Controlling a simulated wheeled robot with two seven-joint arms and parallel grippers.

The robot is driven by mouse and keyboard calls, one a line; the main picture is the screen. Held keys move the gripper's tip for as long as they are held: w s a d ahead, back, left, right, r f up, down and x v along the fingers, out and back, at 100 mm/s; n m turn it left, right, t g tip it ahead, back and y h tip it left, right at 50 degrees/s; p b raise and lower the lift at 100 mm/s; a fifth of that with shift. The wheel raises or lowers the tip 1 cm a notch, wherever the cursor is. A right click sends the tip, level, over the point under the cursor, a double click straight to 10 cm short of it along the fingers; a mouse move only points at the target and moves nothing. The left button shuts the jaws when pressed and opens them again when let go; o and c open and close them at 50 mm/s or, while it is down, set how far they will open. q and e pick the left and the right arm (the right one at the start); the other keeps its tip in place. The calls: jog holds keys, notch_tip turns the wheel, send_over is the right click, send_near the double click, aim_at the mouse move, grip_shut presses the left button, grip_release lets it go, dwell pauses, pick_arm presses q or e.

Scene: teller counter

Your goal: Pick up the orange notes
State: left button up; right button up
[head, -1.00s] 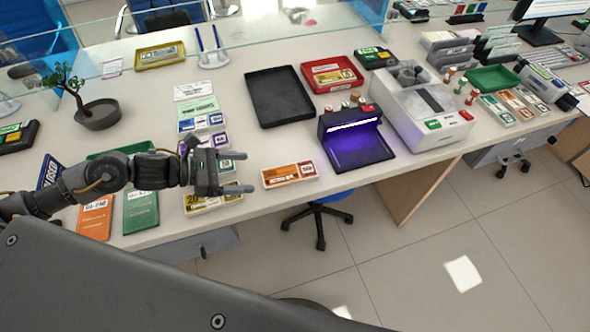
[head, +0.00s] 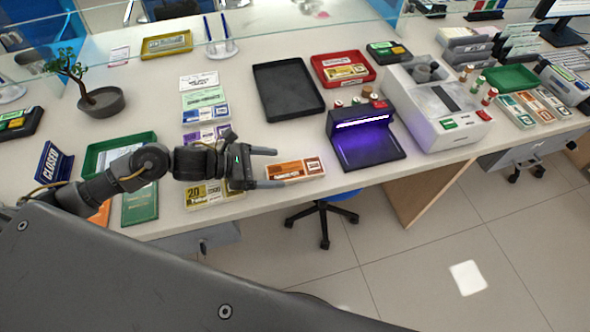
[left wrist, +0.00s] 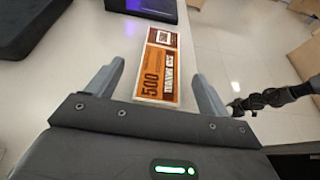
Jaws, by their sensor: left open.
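The orange notes (head: 296,170) are a flat stack lying on the counter near its front edge. My left gripper (head: 274,168) is open, its fingertips at the left end of the stack in the head view. In the left wrist view the orange notes (left wrist: 158,72), printed with 500, lie ahead of the open left gripper (left wrist: 152,82), with their near end between its two fingers. The fingers look apart from the notes on both sides. I cannot tell the height of the gripper above the counter. My right gripper is not in the head view.
The purple-lit lamp device (head: 363,138) stands to the right of the notes. A black tray (head: 287,90) lies behind. Yellow notes (head: 207,194) and purple notes (head: 207,136) lie to the left. The counter's front edge is just below the notes; open floor lies beyond.

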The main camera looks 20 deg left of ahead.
aim_at(293, 169)
pick_arm(q)
jog(key=x, duration=0.4)
jog(key=shift+d+f+p, duration=0.15)
jog(key=shift+p, duration=0.15)
jog(key=shift+w+d+f, duration=0.15)
jog(key=shift+d+f, duration=0.05)
jog(key=shift+d, duration=0.15)
jog(key=c, duration=1.1)
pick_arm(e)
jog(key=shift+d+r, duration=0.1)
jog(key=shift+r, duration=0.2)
